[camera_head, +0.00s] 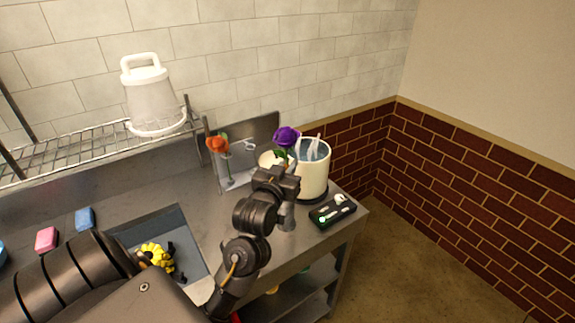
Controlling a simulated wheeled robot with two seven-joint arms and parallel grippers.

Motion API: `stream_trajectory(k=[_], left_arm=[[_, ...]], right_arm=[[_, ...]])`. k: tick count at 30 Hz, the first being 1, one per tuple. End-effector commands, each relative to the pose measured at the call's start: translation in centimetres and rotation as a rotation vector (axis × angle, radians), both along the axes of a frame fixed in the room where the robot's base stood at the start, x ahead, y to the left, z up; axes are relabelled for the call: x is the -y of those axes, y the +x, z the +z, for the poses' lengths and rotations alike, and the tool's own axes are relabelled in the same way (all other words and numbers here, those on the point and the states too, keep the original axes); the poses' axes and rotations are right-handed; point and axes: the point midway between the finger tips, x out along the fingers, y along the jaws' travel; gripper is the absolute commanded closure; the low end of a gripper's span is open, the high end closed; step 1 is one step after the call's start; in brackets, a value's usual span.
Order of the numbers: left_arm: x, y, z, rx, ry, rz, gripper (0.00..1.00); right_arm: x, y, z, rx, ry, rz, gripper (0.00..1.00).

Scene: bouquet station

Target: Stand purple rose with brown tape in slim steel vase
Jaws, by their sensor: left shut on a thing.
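The purple rose (286,136) is upright, with its bloom above my left gripper (287,176). The gripper is shut on its stem. Some green shows just under the bloom, but the brown tape cannot be made out and the lower stem is hidden by the gripper. A narrow grey metal piece, seemingly the slim steel vase (287,216), shows just below the gripper, partly hidden by my arm. I cannot tell whether the stem is inside it. My right gripper is not in view.
A cream pot (314,178) stands close behind the gripper, with a black tray (325,222) to its right. An orange rose (217,144) stands in a clear vase at the back. Sponges lie at left.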

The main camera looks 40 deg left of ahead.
Motion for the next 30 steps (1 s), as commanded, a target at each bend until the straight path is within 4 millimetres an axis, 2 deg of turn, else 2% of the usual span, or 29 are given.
stream_trajectory(k=[16,27,28,30], left_arm=[[0.0,0.0,-1.8,-0.001,0.001,0.000,1.00],[0.0,0.0,-2.0,0.000,0.000,0.000,1.00],[0.0,0.0,-2.0,0.000,0.000,0.000,0.84],[0.0,0.0,-2.0,0.000,0.000,0.000,0.75]], right_arm=[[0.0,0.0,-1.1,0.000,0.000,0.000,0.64],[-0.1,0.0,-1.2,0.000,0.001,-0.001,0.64],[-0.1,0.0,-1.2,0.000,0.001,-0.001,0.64],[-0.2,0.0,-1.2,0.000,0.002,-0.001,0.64]])
